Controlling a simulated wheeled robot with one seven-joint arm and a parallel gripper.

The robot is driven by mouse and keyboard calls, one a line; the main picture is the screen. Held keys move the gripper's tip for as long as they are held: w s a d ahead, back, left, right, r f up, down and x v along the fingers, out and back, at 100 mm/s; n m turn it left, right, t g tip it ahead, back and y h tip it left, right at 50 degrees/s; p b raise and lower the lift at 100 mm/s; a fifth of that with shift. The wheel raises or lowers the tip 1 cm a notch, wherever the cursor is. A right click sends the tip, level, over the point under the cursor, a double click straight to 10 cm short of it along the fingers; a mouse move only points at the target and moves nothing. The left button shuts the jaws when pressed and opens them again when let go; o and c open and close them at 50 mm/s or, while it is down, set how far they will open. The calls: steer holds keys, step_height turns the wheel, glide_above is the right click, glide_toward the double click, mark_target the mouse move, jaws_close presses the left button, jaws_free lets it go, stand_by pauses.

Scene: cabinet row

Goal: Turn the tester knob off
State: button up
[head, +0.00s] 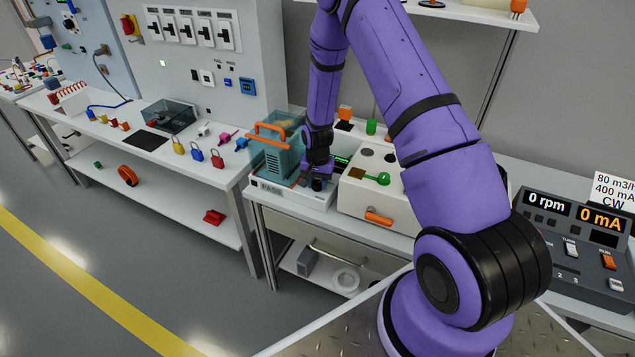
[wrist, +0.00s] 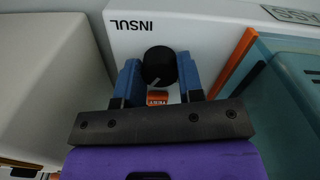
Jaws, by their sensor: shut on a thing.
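The tester (head: 270,187) is a white box with a clear teal cover and an orange handle, and a PASS label on its front. Its black round knob (wrist: 158,62) sits on the white face in the wrist view, below an upside-down INSUL label. A pale pointer line on the knob points to the lower left of that view. A small orange label lies just below the knob. My gripper (wrist: 159,76) has one blue finger on each side of the knob and is shut on it. In the head view, my gripper (head: 312,182) reaches down at the tester's right end.
A cream box (head: 372,195) with a green knob and orange handle stands right of the tester. The teal cover (wrist: 290,85) is close beside my gripper in the wrist view. A console (head: 575,240) with displays is at the right.

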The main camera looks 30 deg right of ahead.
mark_target(318, 183)
steer(key=n, duration=0.5)
steer(key=shift+n, duration=0.3)
steer(key=n, duration=0.5)
stand_by(0.4)
steer(key=o, duration=0.9)
step_height(318, 183, up, 11)
steer(key=shift+f, duration=0.1)
